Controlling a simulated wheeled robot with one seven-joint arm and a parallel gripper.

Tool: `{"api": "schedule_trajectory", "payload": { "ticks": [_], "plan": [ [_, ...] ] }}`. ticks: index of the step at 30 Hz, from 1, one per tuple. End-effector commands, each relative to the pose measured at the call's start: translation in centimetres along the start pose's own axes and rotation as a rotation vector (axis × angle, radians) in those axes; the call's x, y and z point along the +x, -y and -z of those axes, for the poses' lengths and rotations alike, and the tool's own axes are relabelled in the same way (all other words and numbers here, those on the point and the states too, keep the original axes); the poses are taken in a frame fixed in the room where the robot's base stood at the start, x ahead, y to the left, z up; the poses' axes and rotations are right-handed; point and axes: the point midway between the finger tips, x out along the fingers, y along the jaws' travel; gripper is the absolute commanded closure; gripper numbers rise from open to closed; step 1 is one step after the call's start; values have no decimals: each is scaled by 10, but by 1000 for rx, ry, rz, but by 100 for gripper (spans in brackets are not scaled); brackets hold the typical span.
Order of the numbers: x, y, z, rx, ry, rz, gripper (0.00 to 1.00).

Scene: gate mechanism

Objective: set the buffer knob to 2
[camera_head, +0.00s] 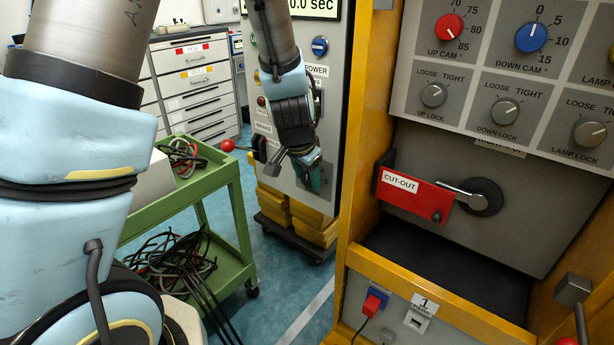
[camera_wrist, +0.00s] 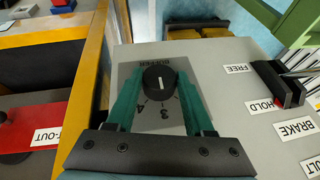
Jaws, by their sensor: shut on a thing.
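The buffer knob (camera_wrist: 158,79) is black and round with a white line. It sits on a grey plate (camera_wrist: 128,71) with upside-down BUFFER lettering in the wrist view. The digits 3 and 4 show beside the knob; other digits are hidden or too small to read. The white line runs roughly up and down in the picture. I cannot tell which number it marks. My gripper (camera_wrist: 158,88) has its green fingers on either side of the knob and is shut on it. In the head view my gripper (camera_head: 316,177) is at the grey cabinet front and hides the knob.
A BRAKE lever (camera_wrist: 282,86) stands out right of the knob in the wrist view. A yellow frame (camera_head: 357,150) with a red CUT-OUT handle (camera_head: 412,196) stands to the right in the head view. A green cart (camera_head: 222,170) with cables stands left.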

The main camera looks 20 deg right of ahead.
Motion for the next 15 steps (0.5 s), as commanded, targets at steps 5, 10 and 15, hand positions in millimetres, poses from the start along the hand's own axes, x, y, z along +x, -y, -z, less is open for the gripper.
{"api": "schedule_trajectory", "payload": {
  "ticks": [5,10,15],
  "plan": [
    [0,0,0,0,0,-2,100],
    [3,0,-1,-10,-2,-20,100],
    [6,2,-3,-32,-8,-69,100]
  ]
}}
